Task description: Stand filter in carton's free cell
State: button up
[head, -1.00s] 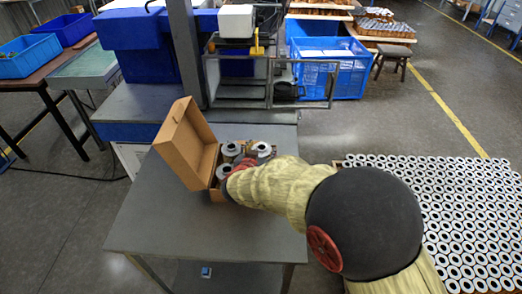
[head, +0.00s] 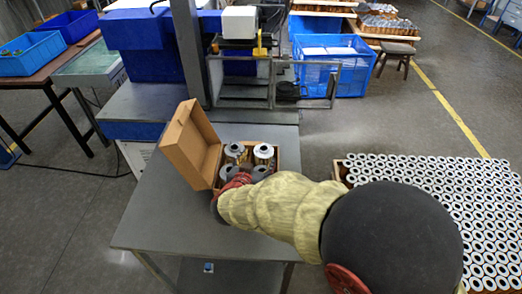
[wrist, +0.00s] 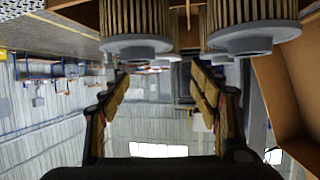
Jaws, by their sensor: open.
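The brown carton (head: 291,160) stands on the grey table with its lid (head: 190,145) open to the left. Two metal filters, one at back left (head: 235,152) and one at back right (head: 264,152), stand upright in it. Two grey filter tops show in front of them, at front left (head: 232,171) and front right (head: 261,172), partly hidden by my arm. My gripper (wrist: 160,98) is open and empty at the carton's front side. In the wrist view, a left filter (wrist: 135,18) and a right filter (wrist: 250,18) with pleated sides are beyond the fingers.
The grey table (head: 160,225) is clear at left and front. A large crate of many filters (head: 420,200) stands at the right. A machine with a metal frame (head: 270,85) stands behind the table.

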jog(key=shift+p+v, duration=0.4)
jog(key=shift+v, duration=1.35)
notch_tip(320, 180, up, 14)
jog(key=s+d+n+g+y, duration=0.2)
jog(key=s+d+n+y, duration=0.1)
jog(key=y, duration=0.4)
jog(key=s+d+g+h, duration=0.2)
jog(key=s+d, duration=0.7)
jog(key=s, duration=0.2)
jog(key=s+d+f+g+h, duration=0.1)
jog(key=s+d+g+h, duration=0.1)
jog(key=s+d, duration=0.8)
jog(key=s+g, duration=0.1)
jog(key=s, duration=0.1)
jog(key=shift+s+d+f, duration=0.15)
jog(key=shift+s+f, duration=0.15)
